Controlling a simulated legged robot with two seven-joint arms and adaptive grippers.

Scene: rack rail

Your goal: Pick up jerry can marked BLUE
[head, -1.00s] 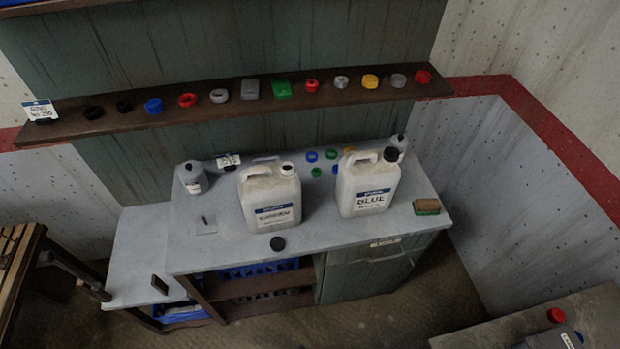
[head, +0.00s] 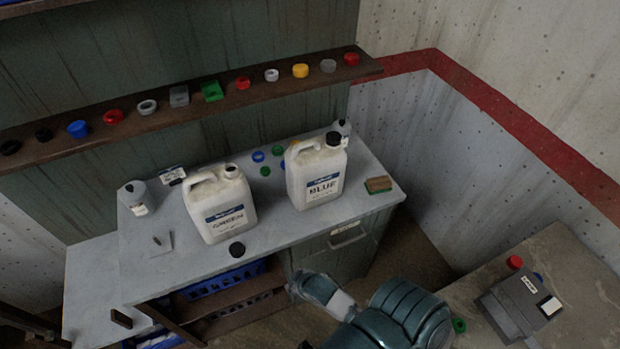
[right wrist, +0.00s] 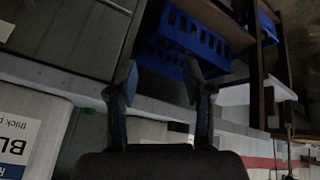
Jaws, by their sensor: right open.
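The white jerry can marked BLUE (head: 316,172) stands upright on the grey bench, with its black cap on and its handle at the top left. Part of its label shows at the left edge of the right wrist view (right wrist: 17,142). The white jerry can marked GREEN (head: 220,203) stands to its left, with no dark cap on its neck. My right gripper (right wrist: 164,92) is open and empty, with two dark fingers apart, and is not touching the BLUE can. My right arm shows at the bottom of the head view, in front of the bench. My left gripper is out of view.
A sponge (head: 378,184) lies right of the BLUE can. A shelf (head: 215,103) with several caps runs above. A blue crate (head: 222,281) sits under the bench. A second table (head: 585,270) stands at right.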

